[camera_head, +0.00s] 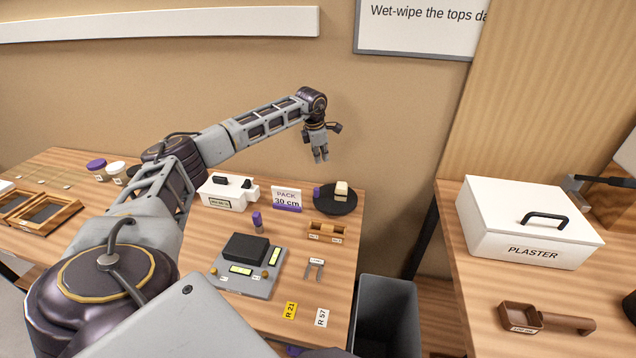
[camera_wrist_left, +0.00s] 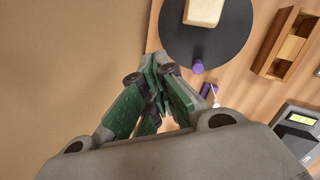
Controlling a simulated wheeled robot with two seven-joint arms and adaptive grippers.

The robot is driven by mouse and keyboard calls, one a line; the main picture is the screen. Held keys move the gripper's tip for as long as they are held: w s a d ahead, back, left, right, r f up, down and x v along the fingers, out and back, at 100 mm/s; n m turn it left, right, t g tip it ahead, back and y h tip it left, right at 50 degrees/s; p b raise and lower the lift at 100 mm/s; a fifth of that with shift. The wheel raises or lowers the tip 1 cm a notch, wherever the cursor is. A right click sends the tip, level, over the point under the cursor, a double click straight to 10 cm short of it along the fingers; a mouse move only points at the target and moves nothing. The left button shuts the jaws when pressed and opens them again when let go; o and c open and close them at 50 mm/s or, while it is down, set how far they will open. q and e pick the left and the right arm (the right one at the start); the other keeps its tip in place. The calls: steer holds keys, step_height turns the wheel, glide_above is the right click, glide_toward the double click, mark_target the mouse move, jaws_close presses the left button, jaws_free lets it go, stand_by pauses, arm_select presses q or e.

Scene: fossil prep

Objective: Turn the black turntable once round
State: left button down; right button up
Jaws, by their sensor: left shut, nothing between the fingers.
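The black turntable (camera_head: 346,204) is a round disc near the back right corner of the left bench. A cream block (camera_head: 341,189) stands on it, and a small purple piece (camera_head: 317,193) shows at its left edge. In the left wrist view the turntable (camera_wrist_left: 228,45) is at the top, with the block (camera_wrist_left: 203,11) and the purple piece (camera_wrist_left: 198,66) on it. My left gripper (camera_head: 321,158) is shut and empty, above and a little left of the turntable, apart from it. In the wrist view its green-padded fingers (camera_wrist_left: 158,85) are together. My right gripper is out of view.
A "PACK 30 cm" sign (camera_head: 287,198) and a white box (camera_head: 228,192) stand left of the turntable. A wooden two-part holder (camera_head: 327,231) is in front of it. A grey scale (camera_head: 248,265) and a grey bin (camera_head: 385,310) are nearer. The wall is close behind.

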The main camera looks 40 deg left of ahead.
arm_select(q)
steer(key=shift+s+a+f+m+y+b, duration=0.25)
steer(key=shift+m+b, duration=0.95)
steer(key=shift+m, duration=2.4)
steer(key=shift+s+a+r+m+y+b, duration=0.25)
steer(key=shift+m+b, duration=0.9)
steer(key=shift+m, duration=2.45)
steer(key=shift+w+d+f+m+y+b, duration=0.3)
steer(key=shift+m+b, duration=0.9)
steer(key=shift+m, duration=2.4)
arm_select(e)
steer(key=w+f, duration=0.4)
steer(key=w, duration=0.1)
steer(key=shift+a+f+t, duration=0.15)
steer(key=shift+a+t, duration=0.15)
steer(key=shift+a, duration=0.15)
arm_select(q)
steer(key=shift+s+a+r, duration=0.2)
steer(key=shift+s+a, duration=0.05)
steer(key=shift+f, duration=0.15)
